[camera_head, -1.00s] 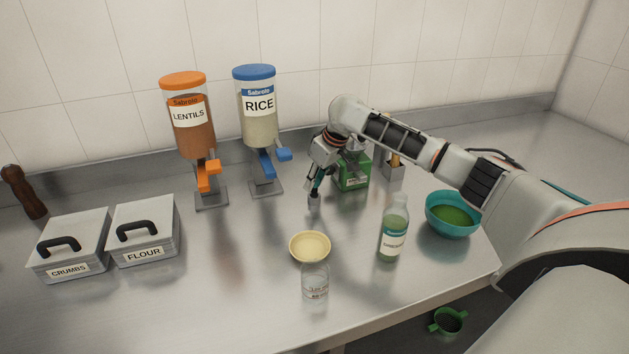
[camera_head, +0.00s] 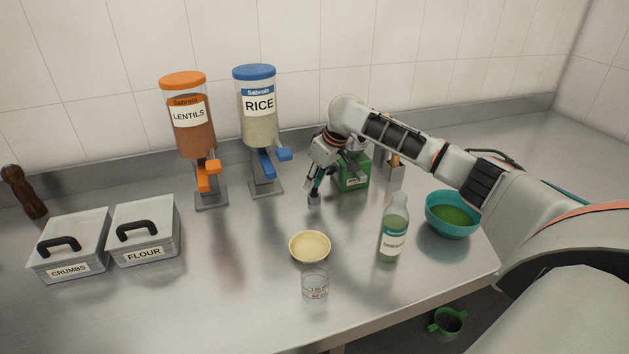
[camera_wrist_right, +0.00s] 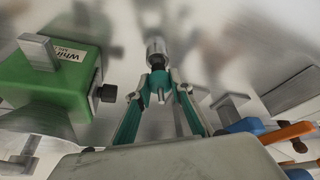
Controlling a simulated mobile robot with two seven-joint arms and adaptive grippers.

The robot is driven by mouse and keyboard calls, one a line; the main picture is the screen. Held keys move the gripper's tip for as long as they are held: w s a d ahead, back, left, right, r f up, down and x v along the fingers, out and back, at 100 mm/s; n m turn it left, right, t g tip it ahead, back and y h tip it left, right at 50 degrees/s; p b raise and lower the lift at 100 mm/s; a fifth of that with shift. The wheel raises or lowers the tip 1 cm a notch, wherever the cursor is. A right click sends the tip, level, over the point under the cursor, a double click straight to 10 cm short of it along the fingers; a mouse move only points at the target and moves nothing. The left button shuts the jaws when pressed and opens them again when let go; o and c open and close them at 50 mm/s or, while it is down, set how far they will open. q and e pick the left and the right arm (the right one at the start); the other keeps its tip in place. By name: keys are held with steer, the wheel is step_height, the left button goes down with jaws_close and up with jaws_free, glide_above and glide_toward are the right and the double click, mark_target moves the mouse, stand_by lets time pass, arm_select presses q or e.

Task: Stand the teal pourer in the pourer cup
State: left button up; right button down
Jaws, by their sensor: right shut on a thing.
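My right gripper (camera_head: 317,188) points down over the middle of the counter. In the right wrist view its fingertips (camera_wrist_right: 158,82) are shut on the small teal pourer (camera_wrist_right: 160,88), mostly hidden between them. A dark part of it (camera_wrist_right: 158,62) shows beyond the tips. A small grey metal cup-like piece (camera_wrist_right: 155,46) lies in line just past it, and shows under the fingertips in the head view (camera_head: 313,199). I cannot tell whether the pourer's end is inside it or only over it. My left gripper is not in view.
In front are a cream bowl (camera_head: 310,246), a glass (camera_head: 315,285), and a green bottle (camera_head: 393,230).

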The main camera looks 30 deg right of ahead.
steer(key=shift+f, duration=1.25)
steer(key=c, duration=1.8)
jaws_free()
steer(key=shift+o, duration=0.5)
steer(key=shift+f, duration=0.1)
steer(key=v, duration=1.2)
steer(key=shift+s, duration=0.15)
